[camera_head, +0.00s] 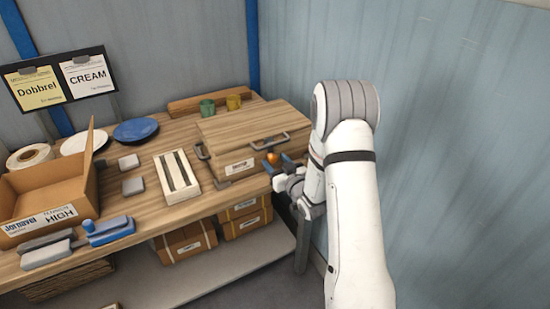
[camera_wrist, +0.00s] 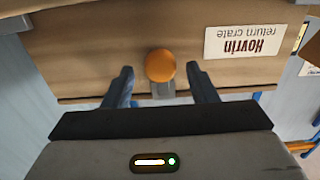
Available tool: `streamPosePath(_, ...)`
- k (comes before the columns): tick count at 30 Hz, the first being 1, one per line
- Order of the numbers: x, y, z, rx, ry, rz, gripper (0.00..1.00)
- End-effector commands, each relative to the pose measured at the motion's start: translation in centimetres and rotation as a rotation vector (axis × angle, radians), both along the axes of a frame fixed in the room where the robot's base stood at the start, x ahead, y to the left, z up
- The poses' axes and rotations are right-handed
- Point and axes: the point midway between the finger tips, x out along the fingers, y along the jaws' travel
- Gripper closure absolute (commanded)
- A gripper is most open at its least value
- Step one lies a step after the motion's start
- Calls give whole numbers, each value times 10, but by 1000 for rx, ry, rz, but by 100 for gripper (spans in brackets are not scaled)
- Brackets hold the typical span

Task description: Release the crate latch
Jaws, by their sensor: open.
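The wooden crate (camera_head: 246,131) stands at the right end of the bench, lid down, with a metal handle (camera_head: 270,142) at its front top edge. Its white label reads "Hovrin return crate" in the wrist view (camera_wrist: 247,41), upside down there. An orange round knob (camera_wrist: 161,65) on a short grey latch piece (camera_wrist: 163,90) is at the crate's front; the knob also shows in the head view (camera_head: 272,158). My gripper (camera_head: 280,164) is open at the crate's front. In the wrist view its blue fingers (camera_wrist: 160,71) stand either side of the knob, with gaps visible.
A slotted white rack (camera_head: 177,178) stands left of the crate. An open cardboard box (camera_head: 84,190), plates (camera_head: 136,130) and blue-and-grey tools (camera_head: 108,230) are farther left. Green and yellow cups (camera_head: 208,108) stand behind the crate. Boxes (camera_head: 185,243) sit below the bench. A wall is close on the right.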

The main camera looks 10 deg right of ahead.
Motion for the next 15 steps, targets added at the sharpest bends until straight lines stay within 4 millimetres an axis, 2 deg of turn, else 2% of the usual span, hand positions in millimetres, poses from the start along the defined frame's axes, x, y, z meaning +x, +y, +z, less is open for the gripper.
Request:
streamPosePath(6, 15, 5, 0, 0, 0, 0, 48)
streamPosePath(13, 15, 6, 0, 0, 0, 0, 48)
streamPosePath(15, 15, 6, 0, 0, 0, 0, 53)
